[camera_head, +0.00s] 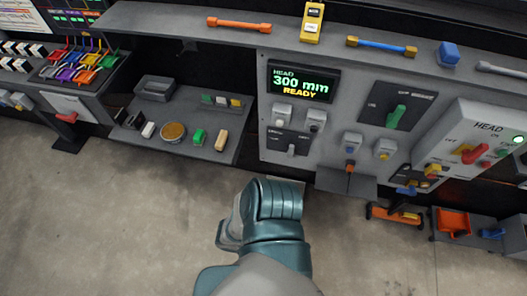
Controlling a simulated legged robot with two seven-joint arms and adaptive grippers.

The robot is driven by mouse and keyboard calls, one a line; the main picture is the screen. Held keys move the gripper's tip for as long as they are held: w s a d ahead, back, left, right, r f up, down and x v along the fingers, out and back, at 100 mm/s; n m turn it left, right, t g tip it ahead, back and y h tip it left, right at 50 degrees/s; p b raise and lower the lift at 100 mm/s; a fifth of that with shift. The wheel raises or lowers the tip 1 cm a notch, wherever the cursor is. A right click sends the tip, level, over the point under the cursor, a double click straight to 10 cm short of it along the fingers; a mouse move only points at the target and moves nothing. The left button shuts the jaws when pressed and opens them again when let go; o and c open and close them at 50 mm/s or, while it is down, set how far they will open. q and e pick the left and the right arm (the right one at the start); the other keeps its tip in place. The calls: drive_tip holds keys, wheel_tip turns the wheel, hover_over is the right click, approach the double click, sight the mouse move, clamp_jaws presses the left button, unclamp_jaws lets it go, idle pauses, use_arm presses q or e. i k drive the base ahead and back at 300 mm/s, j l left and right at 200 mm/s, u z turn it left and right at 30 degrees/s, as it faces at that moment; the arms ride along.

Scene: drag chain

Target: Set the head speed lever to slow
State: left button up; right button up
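The grey control panel (335,135) stands ahead of me, with a lit display (300,82) reading HEAD 300 mm READY. Below the display is a small dark lever plate (289,143) with tiny labels I cannot read. To the right, a green-handled lever (396,117) sits on a dark plate, its handle tilted. A red-handled lever (474,153) is on the tilted box marked HEAD, at the right. I cannot tell from the labels which of these is the head speed lever. Neither of my grippers is clearly in view; a teal part of my own body fills the lower middle.
The shelf above the panel holds an orange bar (239,24), a yellow meter (312,22) and a blue-and-yellow bar (381,46). A grey side shelf (187,140) with small parts stands left. An orange bin (453,223) stands right. The floor before the panel is clear.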

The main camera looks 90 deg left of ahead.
sight(291, 154)
drive_tip(key=j+u, duration=0.2)
drive_tip(key=u, duration=2.05)
drive_tip(key=k+j, duration=0.05)
